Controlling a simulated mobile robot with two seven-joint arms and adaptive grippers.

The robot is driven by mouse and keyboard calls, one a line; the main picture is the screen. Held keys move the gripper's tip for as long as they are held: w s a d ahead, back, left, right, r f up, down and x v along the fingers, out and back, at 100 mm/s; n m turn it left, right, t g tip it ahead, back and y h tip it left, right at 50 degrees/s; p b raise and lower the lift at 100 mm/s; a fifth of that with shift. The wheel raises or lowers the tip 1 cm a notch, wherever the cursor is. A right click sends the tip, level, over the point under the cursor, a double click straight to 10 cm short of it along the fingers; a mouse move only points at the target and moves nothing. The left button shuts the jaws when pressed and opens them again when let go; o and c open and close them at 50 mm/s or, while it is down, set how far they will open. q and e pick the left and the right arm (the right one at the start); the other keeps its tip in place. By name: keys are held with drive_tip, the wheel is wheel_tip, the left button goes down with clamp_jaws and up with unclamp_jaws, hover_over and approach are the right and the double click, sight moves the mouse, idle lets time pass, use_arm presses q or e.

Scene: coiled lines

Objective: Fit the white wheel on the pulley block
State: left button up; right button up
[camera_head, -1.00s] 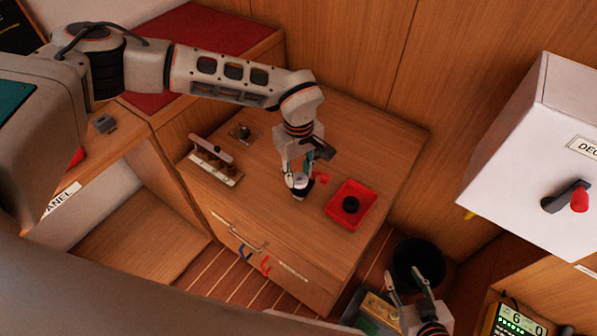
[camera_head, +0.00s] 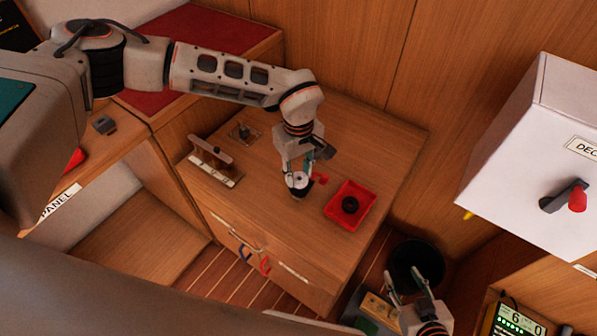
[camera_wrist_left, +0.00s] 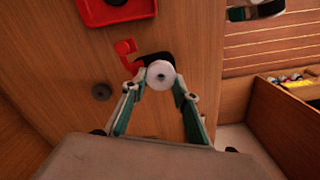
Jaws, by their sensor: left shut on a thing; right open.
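The white wheel (camera_head: 301,180) is between the fingertips of my left gripper (camera_head: 299,188), which is shut on it above the cabinet top. The wheel's round face and central hole show in the left wrist view (camera_wrist_left: 160,74). A small red and black piece (camera_wrist_left: 126,52) lies just beside the wheel; its red part also shows in the head view (camera_head: 321,179). A metal plate with an upright post (camera_head: 243,133) stands at the back left of the top. I cannot tell for sure which part is the pulley block. My right gripper (camera_head: 407,288) is open and empty at the lower right.
A red tray (camera_head: 336,211) holding a black ring (camera_head: 350,205) is right of my left gripper. A wooden rack (camera_head: 213,165) stands at the left edge. A dark disc (camera_wrist_left: 101,92) lies on the wood. A black bin (camera_head: 417,262) is below right.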

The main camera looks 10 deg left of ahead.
use_arm(q)
drive_tip(key=shift+f, duration=0.3)
drive_tip(key=shift+r, duration=0.3)
idle(1.9)
drive_tip(key=o, duration=1.1)
drive_tip(key=shift+c, duration=0.2)
drive_tip(key=shift+r+p, duration=2)
drive_tip(key=shift+r, duration=1)
drive_tip(key=shift+r, duration=0.1)
